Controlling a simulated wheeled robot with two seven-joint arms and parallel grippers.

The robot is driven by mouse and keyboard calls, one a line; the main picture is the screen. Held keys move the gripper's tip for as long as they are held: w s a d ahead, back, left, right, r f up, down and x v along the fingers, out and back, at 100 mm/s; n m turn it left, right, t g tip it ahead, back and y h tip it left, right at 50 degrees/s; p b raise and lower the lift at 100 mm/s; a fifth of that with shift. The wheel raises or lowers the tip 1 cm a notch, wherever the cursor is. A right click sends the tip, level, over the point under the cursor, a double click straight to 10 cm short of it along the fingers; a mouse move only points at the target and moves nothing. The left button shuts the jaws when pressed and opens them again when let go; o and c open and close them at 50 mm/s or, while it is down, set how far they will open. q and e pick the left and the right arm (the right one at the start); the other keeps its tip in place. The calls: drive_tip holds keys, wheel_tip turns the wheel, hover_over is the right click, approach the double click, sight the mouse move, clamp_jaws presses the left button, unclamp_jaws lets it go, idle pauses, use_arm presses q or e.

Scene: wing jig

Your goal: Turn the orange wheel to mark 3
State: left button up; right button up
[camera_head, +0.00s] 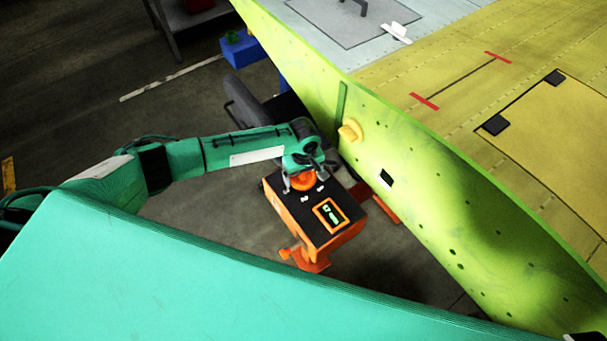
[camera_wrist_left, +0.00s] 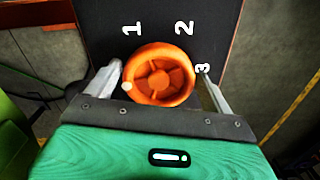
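The orange wheel (camera_wrist_left: 160,75) sits on the dark top face of an orange-sided box (camera_head: 344,232); in the head view the wheel (camera_head: 304,181) shows under my left gripper. White marks 1 (camera_wrist_left: 132,28), 2 (camera_wrist_left: 184,28) and 3 (camera_wrist_left: 203,69) stand around it. A white dot (camera_wrist_left: 127,87) is on the wheel's left rim, on the side away from mark 3. My left gripper (camera_head: 303,185) is over the wheel, one finger on each side; in the wrist view a narrow gap shows between each finger and the rim. My right gripper is out of view.
A green-yellow wing panel (camera_head: 440,215) rises just right of the box, with a yellow knob (camera_head: 349,131) on it. The box top also has a lit display (camera_head: 330,215). A blue bin (camera_head: 241,48) stands behind. Open floor lies left of the box.

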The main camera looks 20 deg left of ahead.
use_arm(q)
drive_tip(key=c, duration=0.6)
drive_tip(key=shift+r, duration=0.1)
